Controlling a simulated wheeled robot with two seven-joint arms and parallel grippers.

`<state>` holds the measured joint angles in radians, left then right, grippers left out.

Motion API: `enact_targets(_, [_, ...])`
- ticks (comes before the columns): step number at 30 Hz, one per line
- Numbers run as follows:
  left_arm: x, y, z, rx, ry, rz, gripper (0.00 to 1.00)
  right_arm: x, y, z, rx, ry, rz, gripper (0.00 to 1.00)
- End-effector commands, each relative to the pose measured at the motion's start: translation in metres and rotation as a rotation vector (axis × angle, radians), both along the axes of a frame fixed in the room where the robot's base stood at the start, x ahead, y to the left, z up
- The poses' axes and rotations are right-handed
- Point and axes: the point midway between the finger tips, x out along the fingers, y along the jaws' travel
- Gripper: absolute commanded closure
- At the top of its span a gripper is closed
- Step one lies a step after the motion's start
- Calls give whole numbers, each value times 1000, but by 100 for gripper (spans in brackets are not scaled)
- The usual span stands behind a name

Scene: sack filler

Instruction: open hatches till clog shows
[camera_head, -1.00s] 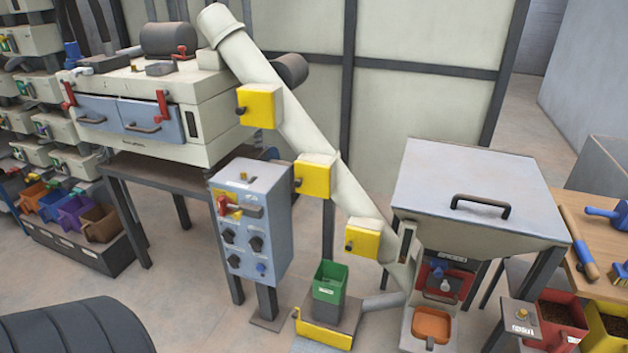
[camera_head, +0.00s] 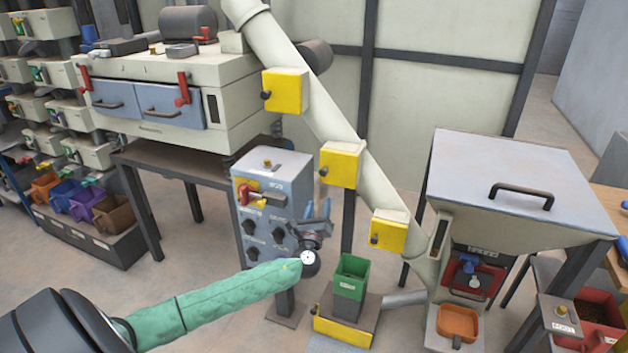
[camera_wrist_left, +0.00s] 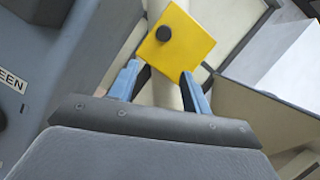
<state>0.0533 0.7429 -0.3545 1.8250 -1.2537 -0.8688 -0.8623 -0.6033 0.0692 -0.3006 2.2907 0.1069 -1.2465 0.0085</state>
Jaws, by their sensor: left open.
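Three yellow hatches sit along the slanted pale pipe (camera_head: 310,95): an upper one (camera_head: 287,92), a middle one (camera_head: 340,165) and a lower one (camera_head: 388,231). Each has a dark knob and looks shut; no clog shows. My left gripper (camera_head: 318,210) is open and empty, its blue fingers pointing up in front of the control box, left of and below the middle hatch. In the left wrist view a yellow hatch (camera_wrist_left: 185,42) with its knob lies just beyond the open fingertips (camera_wrist_left: 160,76), apparently apart from them; I cannot tell which hatch. My right gripper is not in view.
The blue-grey control box (camera_head: 272,190) with knobs and a red-and-yellow switch stands close behind my left gripper. A green bin (camera_head: 351,278) is below the pipe. A lidded hopper (camera_head: 515,180) stands at right, a pale machine (camera_head: 150,95) at left.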

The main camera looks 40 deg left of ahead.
Motion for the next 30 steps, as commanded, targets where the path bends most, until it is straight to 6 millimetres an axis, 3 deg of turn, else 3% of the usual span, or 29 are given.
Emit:
enact_targets(3, [16,14,17,150,-4,-3,52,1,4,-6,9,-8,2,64])
enact_targets(7, [23,19,26,216,-6,-2,52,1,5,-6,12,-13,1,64])
enact_targets(24, [79,39,50,214,-6,-1,52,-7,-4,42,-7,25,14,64])
enact_targets(30, [89,42,53,214,-5,-1,52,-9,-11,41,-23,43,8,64])
